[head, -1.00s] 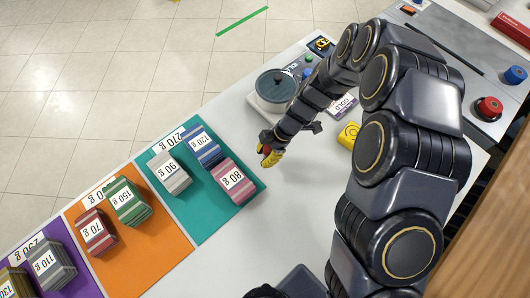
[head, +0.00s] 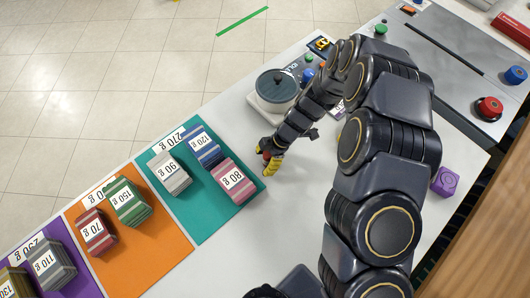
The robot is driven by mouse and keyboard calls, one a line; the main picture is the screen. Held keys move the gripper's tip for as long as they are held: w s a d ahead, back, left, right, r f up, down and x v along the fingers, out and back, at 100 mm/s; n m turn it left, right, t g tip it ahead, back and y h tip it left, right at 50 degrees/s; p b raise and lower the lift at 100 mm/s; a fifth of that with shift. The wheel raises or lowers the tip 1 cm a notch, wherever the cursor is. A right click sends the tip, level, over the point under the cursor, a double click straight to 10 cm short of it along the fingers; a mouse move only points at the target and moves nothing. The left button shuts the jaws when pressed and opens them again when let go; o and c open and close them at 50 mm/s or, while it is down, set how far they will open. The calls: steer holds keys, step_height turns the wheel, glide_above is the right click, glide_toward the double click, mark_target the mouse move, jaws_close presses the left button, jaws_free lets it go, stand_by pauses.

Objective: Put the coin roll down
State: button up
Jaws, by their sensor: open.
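My gripper (head: 269,161) points down over the white counter, just right of the teal mat (head: 205,225). Yellow and a bit of red show at its fingertips. It is open, and I cannot tell whether anything lies between the fingers. No coin roll can be made out for certain. On the teal mat are a pink striped bundle marked 80 g (head: 235,183), a blue one marked 120 g (head: 205,147) and a grey one marked 90 g (head: 171,175). The pink bundle is nearest to my gripper, to its left.
An orange mat (head: 150,245) and a purple mat (head: 85,287) with more labelled bundles lie at left. A scale with a lidded pot (head: 277,90) stands behind my gripper. A purple block (head: 445,181) is at right. The counter between mat and arm is clear.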

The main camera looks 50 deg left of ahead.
steer(key=v, duration=1.2)
steer(key=shift+r, duration=0.2)
steer(key=d+r+m+t, duration=0.2)
steer(key=d+r+m, duration=1.1)
steer(key=d, duration=0.3)
steer(key=s+d+r+m+h, duration=0.1)
steer(key=s+d+r+m, duration=0.1)
steer(key=s+d+m, duration=0.3)
steer(key=s+d+r+m+h, duration=0.1)
steer(key=s+d+r+m, duration=0.2)
steer(key=s+d+m, duration=0.3)
steer(key=d+m, duration=0.5)
steer(key=m, duration=0.1)
steer(key=shift+m+t, duration=0.3)
steer(key=shift+m, duration=0.1)
